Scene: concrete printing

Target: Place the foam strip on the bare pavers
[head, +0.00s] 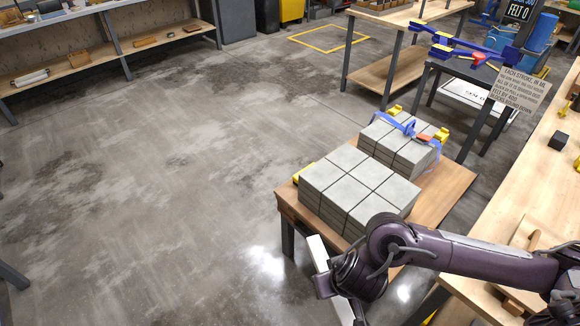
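A long white strip, apparently the foam strip (317,250), shows at the near left corner of the low wooden table, beyond its edge. My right gripper (324,285) crosses the strip's middle and looks shut on it; the fingertips are partly hidden by the dark wrist. The strip is tilted, its ends showing above and below the gripper. The bare pavers (358,185) are a grey block stack on the table, with nothing on top. The strip is apart from their top, nearer the camera. My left gripper is out of view.
A second paver stack (385,143) behind has a blue strap (408,128), an orange-red piece and yellow corner pieces. The table's wooden top (445,190) is clear on the right. A long workbench (530,190) runs along the right. Open floor lies left.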

